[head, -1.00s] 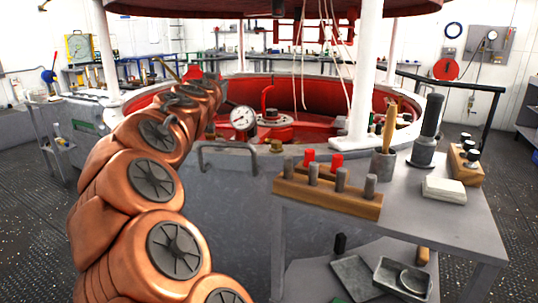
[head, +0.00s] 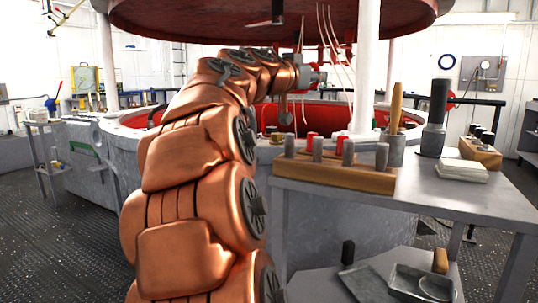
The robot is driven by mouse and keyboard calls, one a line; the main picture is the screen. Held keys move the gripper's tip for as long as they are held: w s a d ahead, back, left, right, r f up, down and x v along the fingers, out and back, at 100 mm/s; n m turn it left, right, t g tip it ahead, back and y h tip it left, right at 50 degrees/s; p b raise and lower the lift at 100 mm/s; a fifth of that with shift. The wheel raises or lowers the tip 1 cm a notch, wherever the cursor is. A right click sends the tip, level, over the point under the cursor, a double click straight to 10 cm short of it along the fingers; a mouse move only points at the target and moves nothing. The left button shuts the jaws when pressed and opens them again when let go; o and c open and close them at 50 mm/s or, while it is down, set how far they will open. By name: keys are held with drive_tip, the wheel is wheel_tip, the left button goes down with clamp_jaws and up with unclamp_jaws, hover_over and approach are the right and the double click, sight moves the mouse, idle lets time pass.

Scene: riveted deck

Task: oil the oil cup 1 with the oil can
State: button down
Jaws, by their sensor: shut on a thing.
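My gripper (head: 312,76) is at the end of my copper-coloured arm, raised over the round red-lined basin and seen small from behind. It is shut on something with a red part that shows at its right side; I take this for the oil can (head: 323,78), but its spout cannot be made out. A small brass-coloured fitting (head: 277,138) on the basin's near rim, below and left of my gripper, may be oil cup 1. No label shows. My gripper is well above it and apart from it.
White posts (head: 363,85) and hanging cords stand close to my gripper.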

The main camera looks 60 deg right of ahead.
sight(316, 85)
drive_tip(key=shift+m+g, duration=0.6)
drive_tip(key=shift+g, duration=0.3)
drive_tip(key=s, duration=0.2)
drive_tip(key=s+a+b, duration=0.1)
drive_tip(key=s, duration=0.1)
drive_tip(key=shift+s, duration=0.15)
drive_tip(key=shift+f+n, duration=0.15)
drive_tip(key=shift+n, duration=0.15)
drive_tip(key=shift+w+d+f+n+y, duration=0.1)
drive_tip(key=shift+w+f+n+y, duration=0.15)
drive_tip(key=shift+n, duration=0.3)
drive_tip(key=shift+w+d+f+n+y, duration=0.1)
drive_tip(key=shift+w+f+n+y, duration=0.1)
drive_tip(key=shift+w+n, duration=0.25)
drive_tip(key=shift+f, duration=0.1)
drive_tip(key=shift+w+d+f+n+p, duration=0.2)
drive_tip(key=shift+w+n+p, duration=0.1)
drive_tip(key=shift+n+p, duration=0.5)
drive_tip(key=shift+w+d+n+p, duration=0.3)
drive_tip(key=shift+w+n+p, duration=0.4)
drive_tip(key=shift+p, duration=1.75)
idle(0.6)
drive_tip(key=shift+w+d+f+n+y+p, duration=0.3)
drive_tip(key=shift+w+f+p, duration=0.2)
drive_tip(key=shift+f+p, duration=0.1)
idle(0.7)
